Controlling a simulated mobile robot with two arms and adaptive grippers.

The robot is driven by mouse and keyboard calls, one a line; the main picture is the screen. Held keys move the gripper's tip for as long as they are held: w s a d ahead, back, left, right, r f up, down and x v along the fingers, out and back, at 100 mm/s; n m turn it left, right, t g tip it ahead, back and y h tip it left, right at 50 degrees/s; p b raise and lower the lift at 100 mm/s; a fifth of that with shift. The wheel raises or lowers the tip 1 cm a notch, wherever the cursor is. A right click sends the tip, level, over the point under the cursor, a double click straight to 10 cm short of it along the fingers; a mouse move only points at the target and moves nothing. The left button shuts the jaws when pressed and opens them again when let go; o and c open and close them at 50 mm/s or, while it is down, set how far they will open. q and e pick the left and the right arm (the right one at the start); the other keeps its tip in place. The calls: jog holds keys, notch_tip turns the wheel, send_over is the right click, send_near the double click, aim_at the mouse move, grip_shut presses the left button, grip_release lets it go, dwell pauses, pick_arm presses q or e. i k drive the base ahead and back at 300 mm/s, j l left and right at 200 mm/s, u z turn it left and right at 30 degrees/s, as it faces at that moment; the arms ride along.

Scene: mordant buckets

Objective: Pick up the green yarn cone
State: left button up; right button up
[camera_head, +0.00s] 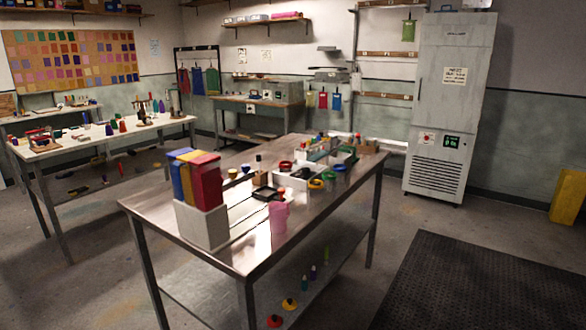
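I cannot tell for certain which thing is the green yarn cone. On the lower shelf of the near steel table, a slim green upright item (326,254) stands behind a small purple one (313,272). A small dark green one (305,284) stands in front of them. On the white-topped table at the left, several small cone-shaped items stand, among them a red one (122,125) and a purple one (109,129). They are too small to tell in detail. Neither of my grippers shows in the head view.
The steel table (245,256) carries a white holder with red, yellow and blue blocks (206,180), a pink jug (279,217) and crowded trays. A dark mat (480,285) lies on the floor at right. A grey cabinet (448,105) stands behind. Floor around the table looks clear.

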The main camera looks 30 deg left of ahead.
aim_at(114, 123)
jog(key=i+j+u, duration=0.1)
jog(key=j+u, duration=0.3)
jog(key=i+j+u, duration=0.2)
jog(key=j+u, duration=0.2)
jog(key=i+j+u, duration=0.25)
jog(key=j+u, duration=0.15)
jog(key=i+j+u, duration=0.25)
jog(key=j+u, duration=0.15)
jog(key=i+j+u, duration=0.45)
jog(key=i+u, duration=0.6)
jog(key=i, duration=0.15)
